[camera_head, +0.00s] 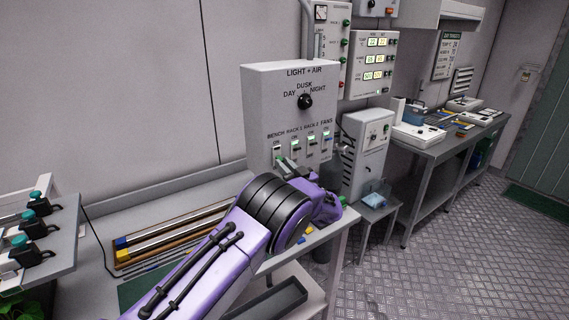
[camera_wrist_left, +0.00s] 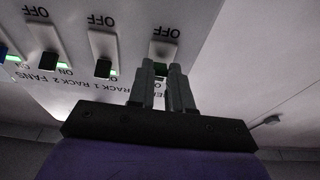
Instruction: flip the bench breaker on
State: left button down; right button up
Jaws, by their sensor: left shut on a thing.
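The grey-white LIGHT + AIR box (camera_head: 262,95) stands at the back of the bench, with a row of breakers labelled BENCH, RACK 1, RACK 2 and FANS. The bench breaker (camera_head: 277,150) is the leftmost in the head view. In the left wrist view, which is upside down, it is the rightmost breaker (camera_wrist_left: 163,47). My left gripper (camera_head: 283,162) is at this breaker. In the left wrist view its fingers (camera_wrist_left: 165,68) are close together on the breaker's lever. The fingers hide most of the lever, so its position is unclear. My right gripper is not in view.
The neighbouring breaker (camera_wrist_left: 103,48) is close beside my fingers. A black DAY-DUSK-NIGHT knob (camera_head: 305,101) is above the row. A grey vented box (camera_head: 366,150) stands to the right. A wooden tray with rods (camera_head: 130,262) lies on the bench to the left.

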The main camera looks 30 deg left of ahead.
pick_arm(q)
notch_tip(320, 180, up, 4)
jog(key=g+h+p, duration=0.2)
jog(key=h+p, duration=0.3)
jog(key=p, duration=0.4)
jog(key=shift+f+h, duration=0.15)
jog(key=shift+h, duration=0.15)
jog(key=shift+g+h+p, duration=0.4)
jog(key=shift+h+p, duration=0.25)
jog(key=shift+h, duration=0.05)
jog(key=shift+w+a+r+g+h+p, duration=0.1)
jog(key=shift+a+r+g+h+p, duration=0.2)
jog(key=shift+h, duration=0.5)
jog(key=shift+d, duration=0.1)
jog(key=c, duration=1)
grip_release()
jog(key=shift+c, duration=0.2)
